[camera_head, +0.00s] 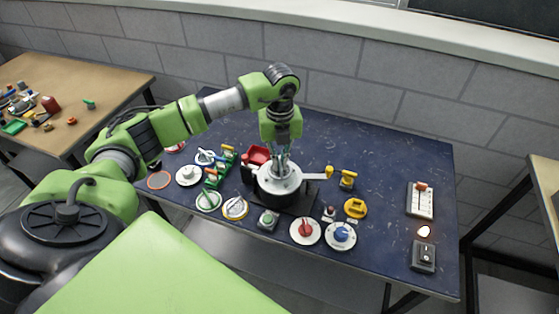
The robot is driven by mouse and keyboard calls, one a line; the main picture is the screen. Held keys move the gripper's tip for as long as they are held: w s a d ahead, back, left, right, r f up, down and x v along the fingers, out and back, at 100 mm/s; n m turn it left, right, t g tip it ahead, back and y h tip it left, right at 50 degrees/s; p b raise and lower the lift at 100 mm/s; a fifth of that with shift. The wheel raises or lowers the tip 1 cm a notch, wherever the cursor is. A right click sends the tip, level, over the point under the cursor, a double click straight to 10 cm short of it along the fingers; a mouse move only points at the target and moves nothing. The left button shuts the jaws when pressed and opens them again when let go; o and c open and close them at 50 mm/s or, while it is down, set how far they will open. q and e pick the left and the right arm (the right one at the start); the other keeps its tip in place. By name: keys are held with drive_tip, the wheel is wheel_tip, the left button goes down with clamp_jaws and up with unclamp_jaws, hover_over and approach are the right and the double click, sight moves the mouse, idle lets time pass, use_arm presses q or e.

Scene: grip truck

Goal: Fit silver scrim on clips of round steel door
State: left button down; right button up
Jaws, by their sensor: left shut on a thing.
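My left gripper (281,162) points down over the middle of a black round unit (281,196) on the blue table. It is shut on a small part at the centre of a pale silver disc, which I take to be the silver scrim (266,181). The disc lies level on or just above the top of the black unit. I cannot tell the scrim from the round steel door there, nor whether any clips grip it; the clips are too small to see. My right gripper is out of view.
A red dial (305,230) and a blue dial (340,235) are in front right. A switch box (423,256) is at right.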

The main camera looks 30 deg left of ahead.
use_arm(q)
drive_tip(key=shift+f, duration=0.2)
drive_tip(key=shift+f+b, duration=0.25)
drive_tip(key=shift+b, duration=0.1)
drive_tip(key=shift+f, duration=0.3)
idle(0.8)
drive_tip(key=shift+f+b, duration=0.35)
drive_tip(key=shift+b, duration=0.15)
idle(0.6)
drive_tip(key=c, duration=2.2)
unclamp_jaws()
drive_tip(key=shift+o, duration=0.9)
drive_tip(key=shift+o, duration=0.9)
